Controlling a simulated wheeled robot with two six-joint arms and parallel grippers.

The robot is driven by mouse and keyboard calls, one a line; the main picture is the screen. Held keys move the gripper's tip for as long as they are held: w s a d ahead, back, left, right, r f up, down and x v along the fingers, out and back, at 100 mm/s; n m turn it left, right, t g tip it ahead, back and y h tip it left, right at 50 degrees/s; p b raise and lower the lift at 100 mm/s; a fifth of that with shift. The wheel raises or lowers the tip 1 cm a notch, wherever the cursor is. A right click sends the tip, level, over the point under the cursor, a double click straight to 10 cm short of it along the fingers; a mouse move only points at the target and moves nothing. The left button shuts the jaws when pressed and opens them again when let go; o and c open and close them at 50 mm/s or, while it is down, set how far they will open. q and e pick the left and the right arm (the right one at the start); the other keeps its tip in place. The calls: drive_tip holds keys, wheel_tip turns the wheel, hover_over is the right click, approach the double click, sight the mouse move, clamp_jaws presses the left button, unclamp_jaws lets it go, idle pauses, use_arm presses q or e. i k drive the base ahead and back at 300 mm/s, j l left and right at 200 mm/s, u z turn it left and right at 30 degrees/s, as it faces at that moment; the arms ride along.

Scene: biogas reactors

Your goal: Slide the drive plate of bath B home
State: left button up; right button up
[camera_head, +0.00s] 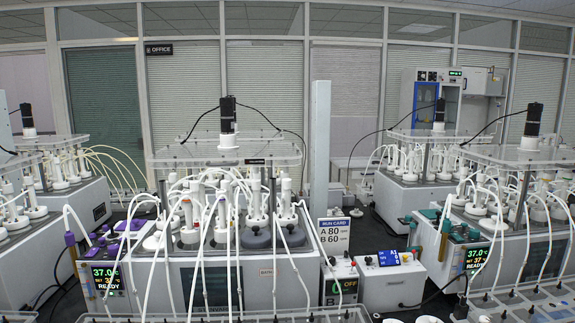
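The central bath (210,270) is a pale box with several white-capped bottles and tubes. Its label begins "BATH", but the letter is too small to read. A clear drive plate (180,153) with a black motor (228,115) lies level above its bottles on uprights. I cannot tell how far this plate is seated. At the right another bath (450,258) carries a similar clear plate (490,155) and black motor (533,120). I cannot tell from the labels which bath is B. A small box (338,288) marked "B" stands between them. Neither gripper is in view.
The run card (333,236) reads "A 80, B 60". A white box (392,283) with a blue display stands beside it. Purple (107,278) and teal (476,258) controllers read 37.0 READY. More baths stand behind. Tubes cross the foreground above bottle racks (520,303).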

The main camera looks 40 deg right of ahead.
sight(256, 153)
drive_tip(key=z, duration=1)
drive_tip(key=i+j+z, duration=0.25)
drive_tip(key=j, duration=0.25)
drive_tip(key=i+j+z, duration=0.1)
drive_tip(key=j, duration=0.2)
